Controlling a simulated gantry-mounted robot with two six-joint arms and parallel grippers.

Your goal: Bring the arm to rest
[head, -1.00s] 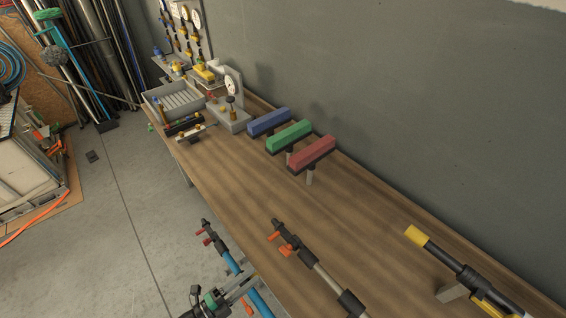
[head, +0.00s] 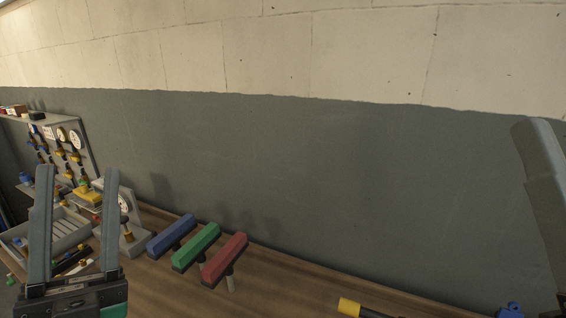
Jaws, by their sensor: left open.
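My left gripper (head: 76,215) shows at the lower left in the head view, its two long grey fingers pointing up and spread apart. It is open with nothing between the fingers that it holds. It appears in front of the grey tray and the gauge stand at the left end of the bench. At the right edge a grey piece, which may be part of my right arm, reaches in; no right fingertips can be made out for certain.
The wooden bench (head: 290,290) runs along the wall. Blue (head: 172,236), green (head: 196,246) and red (head: 224,259) bars stand on it. A grey tray (head: 62,236), a gauge stand (head: 132,238) and a tool board (head: 68,148) are at left. A yellow-tipped tool (head: 349,307) lies lower right.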

